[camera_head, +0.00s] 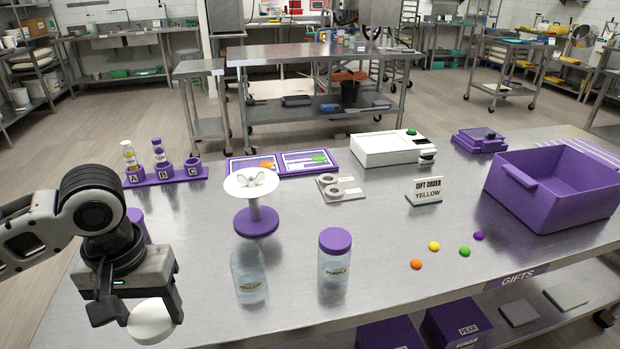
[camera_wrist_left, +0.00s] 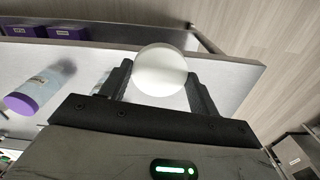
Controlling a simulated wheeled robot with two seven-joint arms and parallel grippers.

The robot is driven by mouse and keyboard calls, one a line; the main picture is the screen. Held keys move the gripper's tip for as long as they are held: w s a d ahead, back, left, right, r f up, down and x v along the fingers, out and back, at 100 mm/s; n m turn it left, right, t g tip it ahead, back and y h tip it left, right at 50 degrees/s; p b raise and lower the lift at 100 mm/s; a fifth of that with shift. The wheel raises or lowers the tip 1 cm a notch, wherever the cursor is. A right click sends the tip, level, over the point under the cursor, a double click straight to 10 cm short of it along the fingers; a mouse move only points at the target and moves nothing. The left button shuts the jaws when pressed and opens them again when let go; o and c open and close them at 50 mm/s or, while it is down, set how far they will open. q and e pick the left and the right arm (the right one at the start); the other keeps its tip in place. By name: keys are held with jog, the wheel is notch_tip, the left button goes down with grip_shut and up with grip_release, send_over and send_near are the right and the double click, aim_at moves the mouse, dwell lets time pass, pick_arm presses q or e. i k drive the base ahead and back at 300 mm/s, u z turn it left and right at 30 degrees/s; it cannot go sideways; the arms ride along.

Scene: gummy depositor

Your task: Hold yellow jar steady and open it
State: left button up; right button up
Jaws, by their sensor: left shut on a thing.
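The yellow jar (camera_head: 249,277), a clear jar with a YELLOW label, stands upright on the steel table with no lid on it. My left gripper (camera_head: 142,308) is shut on a white round lid (camera_head: 152,321), left of the jar and apart from it, near the table's front edge. In the left wrist view the lid (camera_wrist_left: 160,70) sits between the two fingers. My right gripper is not in view.
A clear PURPLE jar (camera_head: 334,268) with a purple lid stands right of the yellow jar. A purple stand with a white top (camera_head: 256,210) is behind. Several coloured gummies (camera_head: 416,264) and a purple bin (camera_head: 555,190) are at the right.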

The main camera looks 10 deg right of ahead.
aim_at(247, 264)
jog(key=z, duration=2.15)
jog(key=i, duration=1.75)
jog(key=u, duration=0.65)
